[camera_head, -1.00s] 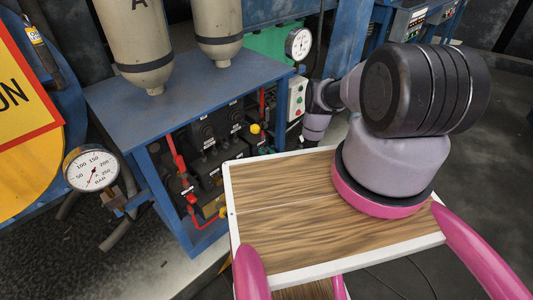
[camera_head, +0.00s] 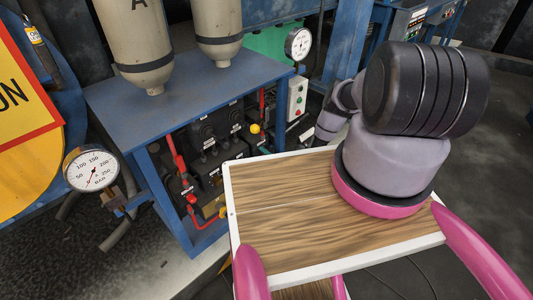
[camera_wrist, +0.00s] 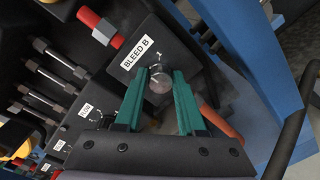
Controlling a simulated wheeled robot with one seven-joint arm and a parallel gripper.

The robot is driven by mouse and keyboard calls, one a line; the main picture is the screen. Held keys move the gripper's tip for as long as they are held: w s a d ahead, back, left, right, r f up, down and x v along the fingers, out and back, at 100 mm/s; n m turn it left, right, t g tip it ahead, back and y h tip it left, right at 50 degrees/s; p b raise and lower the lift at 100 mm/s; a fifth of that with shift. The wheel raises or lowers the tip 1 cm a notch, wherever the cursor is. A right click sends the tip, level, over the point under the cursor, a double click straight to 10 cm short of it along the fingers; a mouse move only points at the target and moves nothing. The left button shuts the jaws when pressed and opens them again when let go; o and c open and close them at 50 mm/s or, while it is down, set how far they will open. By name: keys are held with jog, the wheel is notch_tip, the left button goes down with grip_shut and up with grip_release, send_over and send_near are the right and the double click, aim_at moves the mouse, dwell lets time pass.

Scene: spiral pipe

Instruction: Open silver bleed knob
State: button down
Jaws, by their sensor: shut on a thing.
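The silver bleed knob (camera_wrist: 159,80) shows in the wrist view on a dark block, just beside the white BLEED B label (camera_wrist: 137,52). My gripper (camera_wrist: 160,84) has green fingers, one on each side of the knob, and is shut on it. The fingertips hide the knob's sides. In the head view the knob and my gripper are hidden; only my arm shows, reaching toward the machine from the right.
A red-tipped fitting (camera_wrist: 100,27) lies close to the label. Several metal rods (camera_wrist: 50,75) are at the left of the wrist view. A blue frame post (camera_wrist: 245,50) and dark hose (camera_wrist: 295,125) are at the right. A blue-topped bench (camera_head: 190,90) houses the valves.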

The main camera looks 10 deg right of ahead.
jog(key=shift+d+f+m, duration=0.1)
jog(key=shift+d+m, duration=0.05)
jog(key=shift+m, duration=4.55)
jog(key=c, duration=0.5)
grip_release()
jog(key=v, duration=1)
jog(key=shift+s+d, duration=0.3)
jog(key=shift+d, duration=0.05)
